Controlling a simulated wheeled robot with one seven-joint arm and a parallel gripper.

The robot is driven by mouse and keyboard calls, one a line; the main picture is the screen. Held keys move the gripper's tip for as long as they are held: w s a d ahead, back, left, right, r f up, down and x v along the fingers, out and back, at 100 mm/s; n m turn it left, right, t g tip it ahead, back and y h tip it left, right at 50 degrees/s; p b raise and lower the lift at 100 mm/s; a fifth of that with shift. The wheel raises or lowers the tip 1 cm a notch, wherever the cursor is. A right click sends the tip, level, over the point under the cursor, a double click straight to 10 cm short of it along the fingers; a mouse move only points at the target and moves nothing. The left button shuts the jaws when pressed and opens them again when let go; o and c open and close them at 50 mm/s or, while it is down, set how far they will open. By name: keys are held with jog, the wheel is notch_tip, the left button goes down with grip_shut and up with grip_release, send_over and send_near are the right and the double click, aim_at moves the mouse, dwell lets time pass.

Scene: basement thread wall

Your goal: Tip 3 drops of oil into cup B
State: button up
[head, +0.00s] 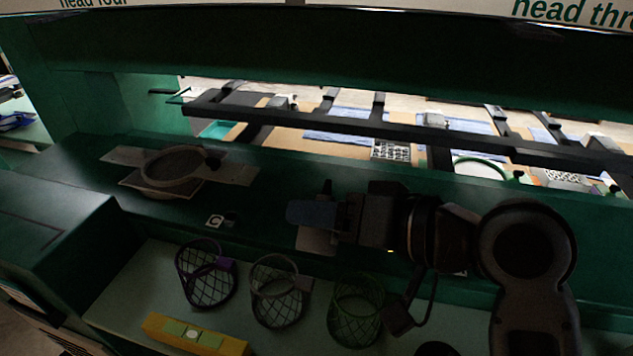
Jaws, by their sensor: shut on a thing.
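My gripper (332,212) reaches in from the right, above the dark green ledge. It is shut on a small dull blue thing (308,213) that sticks out to the left of the fingers. Its shape is dim, and I cannot tell whether it is the oil container or which way its mouth points. No drops of oil are visible. A pale flat piece (316,241) shows just below the held thing, mostly hidden by it. A tag marked C (215,221) lies on the ledge to the left. No letter B is readable, so I cannot tell which thing is cup B.
A round dish-like fitting (172,167) sits on a pale plate at the ledge's left. Below stand a purple mesh basket (206,276), a grey one (279,291) and a green one (355,310). A dark green beam (340,52) spans above.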

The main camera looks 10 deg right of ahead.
jog(key=shift+w, duration=0.25)
jog(key=m+p, duration=0.1)
jog(key=g+p, duration=0.1)
jog(key=shift+s+f+m+p, duration=0.2)
jog(key=shift+m+p, duration=0.1)
jog(key=shift+m, duration=0.1)
jog(key=shift+s+a+f+m+g+y+p, duration=0.15)
jog(key=shift+f+m+g+p, duration=0.1)
jog(key=shift+m+g+p, duration=0.15)
jog(key=shift+s+f+m+g+y+p, duration=0.1)
jog(key=shift+f+m+g+y+p, duration=0.05)
jog(key=shift+f+m+g+p, duration=0.2)
jog(key=shift+f+m+g, duration=0.55)
jog(key=shift+r+m+g+y, duration=0.15)
jog(key=shift+m+g+y, duration=0.25)
jog(key=shift+m+g, duration=0.35)
